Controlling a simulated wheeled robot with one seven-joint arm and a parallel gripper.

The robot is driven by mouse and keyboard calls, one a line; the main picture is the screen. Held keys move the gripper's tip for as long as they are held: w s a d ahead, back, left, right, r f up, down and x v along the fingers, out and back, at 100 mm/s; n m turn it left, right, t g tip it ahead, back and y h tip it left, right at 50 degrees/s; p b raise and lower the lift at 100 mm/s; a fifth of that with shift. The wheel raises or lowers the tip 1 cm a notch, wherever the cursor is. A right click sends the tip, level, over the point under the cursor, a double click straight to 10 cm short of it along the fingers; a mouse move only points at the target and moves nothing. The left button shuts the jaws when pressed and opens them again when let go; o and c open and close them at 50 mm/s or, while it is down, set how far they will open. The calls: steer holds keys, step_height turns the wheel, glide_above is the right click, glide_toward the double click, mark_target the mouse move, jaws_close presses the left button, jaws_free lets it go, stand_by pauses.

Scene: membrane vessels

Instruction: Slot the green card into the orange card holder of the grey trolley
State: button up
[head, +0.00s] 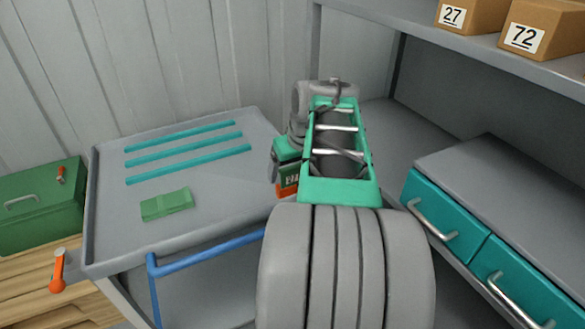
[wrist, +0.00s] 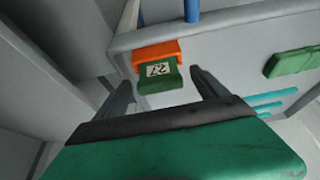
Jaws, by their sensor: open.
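The green card (wrist: 158,78), with a white number label, sits at the orange card holder (wrist: 157,51) on the rim of the grey trolley (wrist: 235,42). The holder covers one end of the card, and how deep it sits cannot be told. My gripper (wrist: 163,90) is open, its dark fingers on either side of the card with visible gaps. In the head view the card (head: 289,178) and holder (head: 286,192) show beside my arm at the trolley's right side (head: 225,210). My fingers are mostly hidden there.
A plain green block (head: 167,204) and several teal strips (head: 188,153) lie on the trolley top. A blue rail (head: 205,251) runs along its front. A green toolbox (head: 40,205) stands left. Shelving with teal drawers (head: 445,215) and numbered boxes (head: 540,35) stands right.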

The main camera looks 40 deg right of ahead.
steer(key=shift+r, duration=0.1)
steer(key=p+v, duration=0.2)
steer(key=v, duration=0.5)
steer(key=shift+s+r, duration=0.2)
steer(key=shift+r, duration=0.1)
steer(key=w+a+r+n+y+p, duration=0.1)
steer(key=w+a+r+p, duration=0.1)
steer(key=a+p, duration=0.3)
steer(key=w+a+r+p, duration=0.1)
steer(key=a+r+p, duration=0.15)
steer(key=a, duration=0.55)
steer(key=s+a+n+p, duration=0.1)
steer(key=s+a+p, duration=0.1)
steer(key=a+p, duration=0.2)
steer(key=s+a+f+n+g+p, duration=0.1)
steer(key=s+a+p, duration=0.2)
steer(key=a, duration=0.6)
steer(key=shift+s+a+f+p, duration=0.25)
steer(key=shift+a+f+p, duration=0.1)
steer(key=shift+p, duration=0.35)
